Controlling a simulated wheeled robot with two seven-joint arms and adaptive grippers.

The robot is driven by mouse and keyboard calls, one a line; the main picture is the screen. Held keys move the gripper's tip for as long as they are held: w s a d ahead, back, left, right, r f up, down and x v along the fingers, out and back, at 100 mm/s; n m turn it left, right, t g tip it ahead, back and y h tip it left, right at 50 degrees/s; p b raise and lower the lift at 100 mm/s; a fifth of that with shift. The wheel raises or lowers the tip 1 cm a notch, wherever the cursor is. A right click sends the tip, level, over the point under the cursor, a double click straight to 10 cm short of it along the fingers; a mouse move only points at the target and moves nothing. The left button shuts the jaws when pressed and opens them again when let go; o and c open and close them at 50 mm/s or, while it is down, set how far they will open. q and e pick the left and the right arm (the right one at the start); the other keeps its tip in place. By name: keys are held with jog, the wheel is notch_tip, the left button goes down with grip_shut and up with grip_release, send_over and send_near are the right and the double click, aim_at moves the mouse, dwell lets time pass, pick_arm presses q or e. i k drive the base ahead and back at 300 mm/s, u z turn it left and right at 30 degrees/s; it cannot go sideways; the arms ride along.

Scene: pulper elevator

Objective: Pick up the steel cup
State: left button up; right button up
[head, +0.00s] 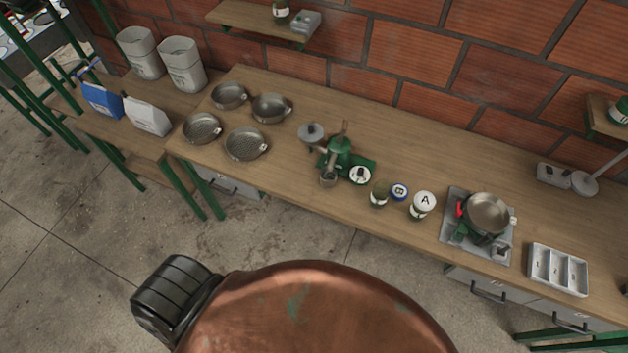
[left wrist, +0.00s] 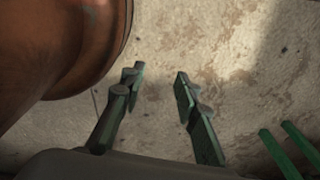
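A small steel cup (head: 328,180) stands at the front of the green hand grinder (head: 341,152) on the long wooden counter, near its front edge. It looks upright and close against the grinder; I cannot tell whether they touch. My left gripper (left wrist: 158,74) shows in the left wrist view, with its two green fingers apart and nothing between them, above bare concrete floor. The cup is not in that view. Neither gripper shows in the head view.
On the wooden counter (head: 420,150), several metal pans lie left of the grinder. Jars, including a white-lidded one marked A (head: 424,201), a burner with a steel pan (head: 488,213) and a white divided tray (head: 558,269) stand right. A brick wall (head: 400,50) is behind; floor lies in front.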

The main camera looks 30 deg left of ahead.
aim_at(327, 179)
jog(key=k, duration=0.4)
jog(key=u, duration=0.7)
jog(key=i, duration=0.5)
